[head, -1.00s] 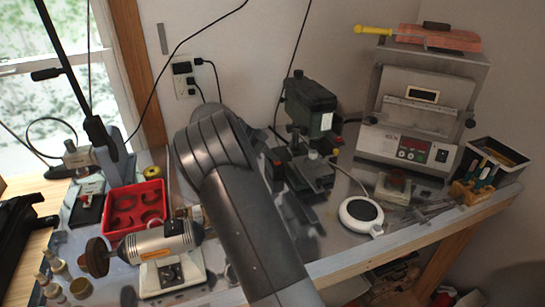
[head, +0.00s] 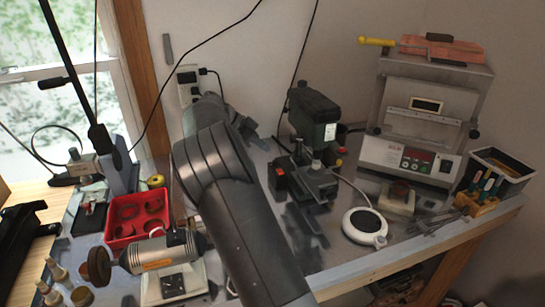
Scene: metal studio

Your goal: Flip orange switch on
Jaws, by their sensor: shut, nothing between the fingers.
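A small orange-red part (head: 279,171) shows on a dark box at the left foot of the small drill press (head: 313,125). It looks like the orange switch, but it is too small to tell how it is set. My arm rises from the bottom middle and bends near the wall, left of the drill press.
A red tray (head: 121,235) and a bench motor (head: 160,253) stand left of my arm. A white round device (head: 364,226), a grey oven-like unit (head: 410,158) and a tool box (head: 507,165) are on the right. A wall outlet (head: 187,77) has cables.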

